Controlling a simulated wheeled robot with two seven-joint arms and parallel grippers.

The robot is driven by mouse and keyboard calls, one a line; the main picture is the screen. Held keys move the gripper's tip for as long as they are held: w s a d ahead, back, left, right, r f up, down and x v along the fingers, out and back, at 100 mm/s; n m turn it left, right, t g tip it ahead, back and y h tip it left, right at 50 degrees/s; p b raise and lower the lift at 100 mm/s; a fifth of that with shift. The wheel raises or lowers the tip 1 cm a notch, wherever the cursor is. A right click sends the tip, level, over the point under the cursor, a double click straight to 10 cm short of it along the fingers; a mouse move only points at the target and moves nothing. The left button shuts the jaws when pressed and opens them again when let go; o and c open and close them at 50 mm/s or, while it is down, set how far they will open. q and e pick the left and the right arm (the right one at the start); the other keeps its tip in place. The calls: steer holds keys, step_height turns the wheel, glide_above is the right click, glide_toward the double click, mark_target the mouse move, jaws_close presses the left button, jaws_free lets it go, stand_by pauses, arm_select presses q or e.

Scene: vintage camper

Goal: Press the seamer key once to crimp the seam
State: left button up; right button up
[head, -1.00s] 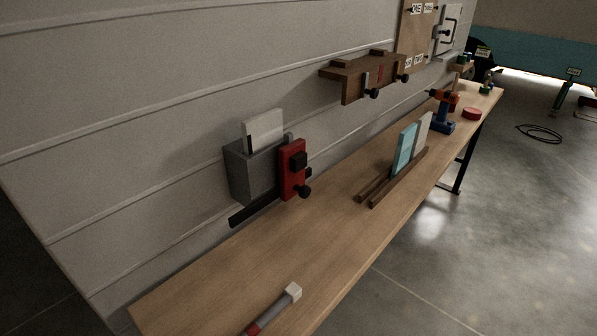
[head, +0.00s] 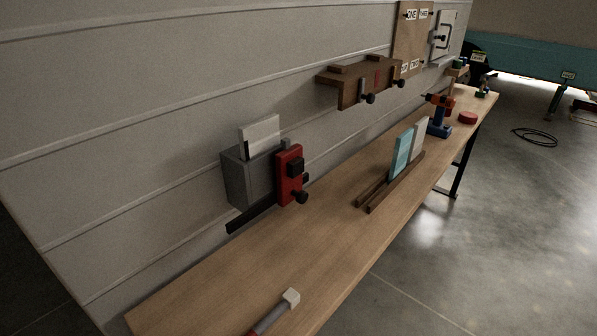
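A grey box-shaped unit (head: 239,180) is mounted on the wall panel above the bench, with a white plate (head: 262,137) standing up out of its top. I cannot tell which part is the seamer key. A dark flat bar (head: 251,217) sticks out below the unit. Neither of my grippers shows in the head view.
A mallet-like tool with a pale head (head: 290,298) lies at the near end. A wooden rack (head: 376,195) holds a light-blue panel (head: 401,153) and a white panel. A brown wall shelf (head: 347,93) hangs above.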

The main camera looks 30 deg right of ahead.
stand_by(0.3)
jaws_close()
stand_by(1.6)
